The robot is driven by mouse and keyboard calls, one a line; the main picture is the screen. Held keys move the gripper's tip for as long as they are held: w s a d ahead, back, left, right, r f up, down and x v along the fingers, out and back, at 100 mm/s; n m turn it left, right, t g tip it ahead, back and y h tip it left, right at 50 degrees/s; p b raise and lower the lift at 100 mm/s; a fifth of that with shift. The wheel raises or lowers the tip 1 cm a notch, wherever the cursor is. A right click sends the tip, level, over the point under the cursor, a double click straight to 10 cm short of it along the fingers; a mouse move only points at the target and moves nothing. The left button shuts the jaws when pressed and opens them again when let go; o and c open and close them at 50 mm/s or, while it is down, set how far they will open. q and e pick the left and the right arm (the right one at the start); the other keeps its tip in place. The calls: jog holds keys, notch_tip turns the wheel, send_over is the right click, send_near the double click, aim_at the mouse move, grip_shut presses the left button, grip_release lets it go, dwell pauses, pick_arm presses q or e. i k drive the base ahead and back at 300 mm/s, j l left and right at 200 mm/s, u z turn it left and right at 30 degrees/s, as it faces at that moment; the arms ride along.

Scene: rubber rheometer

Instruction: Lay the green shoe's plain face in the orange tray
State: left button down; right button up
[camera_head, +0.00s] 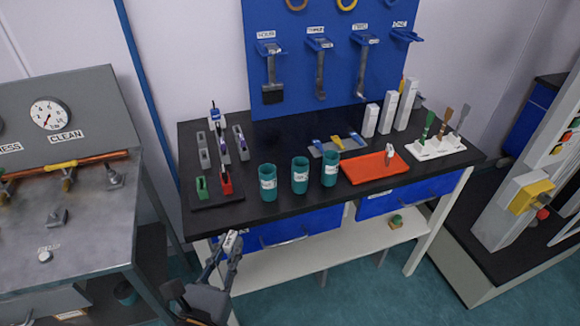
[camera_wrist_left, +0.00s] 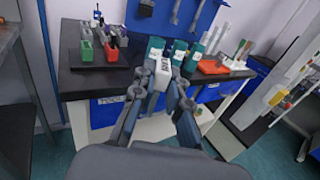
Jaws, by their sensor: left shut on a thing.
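The green shoe (camera_head: 202,187) is a small green block at the front left of a black rack on the dark bench; it also shows in the left wrist view (camera_wrist_left: 86,50). The orange tray (camera_head: 362,172) lies flat at the bench's right part, with a small whitish piece (camera_head: 389,154) at its right side. My left gripper (camera_head: 231,247) is in front of the bench's front edge, shut on a small grey-white piece (camera_wrist_left: 163,68) with dark marks. I cannot tell whether this is the plain face. My right gripper is not in view.
Three teal cups (camera_head: 300,175) stand along the bench front between rack and tray. A red shoe (camera_head: 225,183) sits beside the green one. A white brush holder (camera_head: 436,149) stands right of the tray. White blocks (camera_head: 387,112) stand behind it. Blue drawers (camera_head: 400,197) are below.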

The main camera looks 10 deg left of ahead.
aim_at(361, 169)
jog(key=i+z, duration=0.6)
jog(key=z, duration=0.6)
jog(key=k+j, duration=0.05)
